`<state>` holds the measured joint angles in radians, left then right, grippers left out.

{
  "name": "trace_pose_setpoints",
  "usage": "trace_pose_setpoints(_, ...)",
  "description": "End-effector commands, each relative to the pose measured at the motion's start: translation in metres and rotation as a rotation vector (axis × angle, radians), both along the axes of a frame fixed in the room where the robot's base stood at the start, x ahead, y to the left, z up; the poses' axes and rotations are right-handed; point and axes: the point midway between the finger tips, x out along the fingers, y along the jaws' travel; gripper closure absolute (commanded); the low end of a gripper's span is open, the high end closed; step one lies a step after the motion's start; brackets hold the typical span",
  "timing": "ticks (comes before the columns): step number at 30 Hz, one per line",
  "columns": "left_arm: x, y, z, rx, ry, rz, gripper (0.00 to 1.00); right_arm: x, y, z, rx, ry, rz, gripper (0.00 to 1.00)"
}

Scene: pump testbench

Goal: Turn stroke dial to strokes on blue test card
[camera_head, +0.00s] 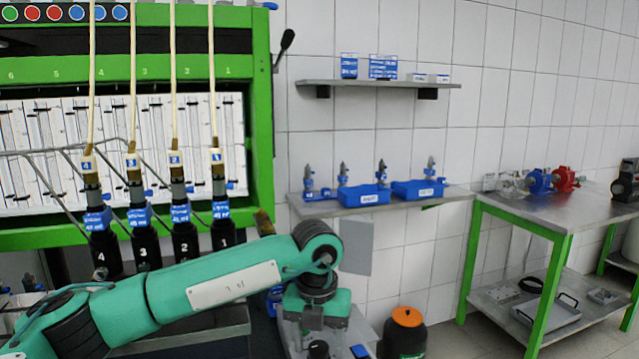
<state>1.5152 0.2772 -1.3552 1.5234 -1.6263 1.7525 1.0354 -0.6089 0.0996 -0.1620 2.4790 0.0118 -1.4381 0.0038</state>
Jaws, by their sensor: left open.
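My left arm reaches in from the lower left, and its wrist bends down in the lower middle. My left gripper (316,322) hangs below the wrist, seen from above; its fingertips are mostly hidden, and I see nothing held in it. The green test bench (262,130) fills the left side, with a white panel of graduated glass tubes. I cannot make out a stroke dial. I cannot tell which, if any, of the blue-and-white pieces is the blue test card; one small blue-and-white piece (349,66) and a wider one (383,68) stand on the upper wall shelf.
Several black numbered injector holders with hoses (185,240) hang at the bench front, close behind my arm. A lower shelf (400,204) holds blue bins (363,195). A black canister with an orange lid (407,318) stands right of the gripper. A green-legged table (560,235) stands at right.

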Motion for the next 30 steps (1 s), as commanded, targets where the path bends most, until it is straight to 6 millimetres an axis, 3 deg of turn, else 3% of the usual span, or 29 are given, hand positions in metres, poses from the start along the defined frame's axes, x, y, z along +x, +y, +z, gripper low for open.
trace_pose_setpoints(30, 0.0, -0.001, 0.003, 0.0, 0.002, -0.959, 0.44, 0.0, 0.0, 0.058, 0.0, 0.0, 0.0, 0.64)
